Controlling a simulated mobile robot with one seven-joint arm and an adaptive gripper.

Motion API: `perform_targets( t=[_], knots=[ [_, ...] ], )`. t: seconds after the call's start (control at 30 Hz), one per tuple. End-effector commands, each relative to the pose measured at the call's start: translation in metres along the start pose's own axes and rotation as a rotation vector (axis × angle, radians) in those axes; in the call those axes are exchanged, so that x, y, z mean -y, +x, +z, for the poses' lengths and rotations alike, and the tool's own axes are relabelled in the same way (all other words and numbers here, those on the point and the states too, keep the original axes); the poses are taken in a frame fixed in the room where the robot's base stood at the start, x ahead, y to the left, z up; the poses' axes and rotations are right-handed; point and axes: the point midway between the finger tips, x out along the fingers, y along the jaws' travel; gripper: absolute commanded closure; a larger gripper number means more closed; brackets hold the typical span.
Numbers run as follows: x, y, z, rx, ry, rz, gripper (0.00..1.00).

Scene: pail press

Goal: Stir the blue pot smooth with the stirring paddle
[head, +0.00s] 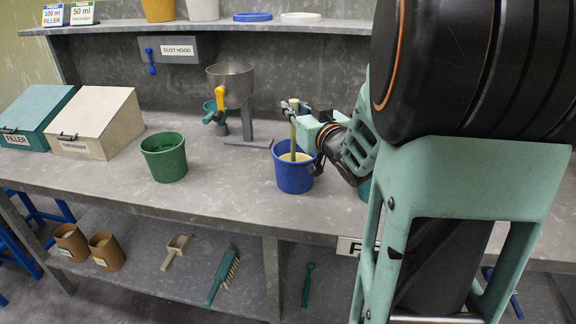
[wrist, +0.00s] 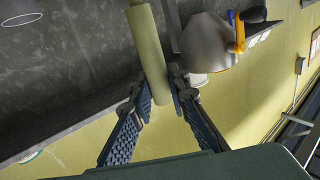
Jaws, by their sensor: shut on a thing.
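The blue pot (head: 292,180) stands on the grey bench, with pale yellow contents showing at its mouth. The stirring paddle (head: 293,136) is a straight pale olive stick standing nearly upright in the pot. Its lower end is hidden inside the pot. My gripper (head: 294,106) is above the pot's rim, shut on the upper part of the paddle. In the wrist view my gripper (wrist: 160,88) has its two fingers on either side of the paddle's handle (wrist: 149,50).
A green pail (head: 164,160) stands left of the pot. A metal hopper (head: 231,82) with a yellow-orange handle stands behind, on a grey stand. Two lidded bins are at the left. A teal thing (head: 364,190) right of the pot is mostly hidden by my arm.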

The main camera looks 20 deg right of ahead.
Motion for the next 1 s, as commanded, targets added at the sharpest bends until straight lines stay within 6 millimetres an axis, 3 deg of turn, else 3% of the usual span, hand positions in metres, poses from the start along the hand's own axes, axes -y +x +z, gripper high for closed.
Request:
perform_targets(
  t=[0.17, 0.47, 0.8, 1.0],
  knots=[
    [-0.013, -0.008, 0.0, 0.0, 0.0, 0.001, 1.0],
    [-0.032, 0.002, 0.0, -0.001, 0.0, 0.0, 1.0],
    [-0.032, 0.025, -0.001, -0.002, 0.0, -0.001, 1.0],
    [-0.017, 0.034, -0.001, -0.002, 0.0, -0.003, 1.0]
  ],
)
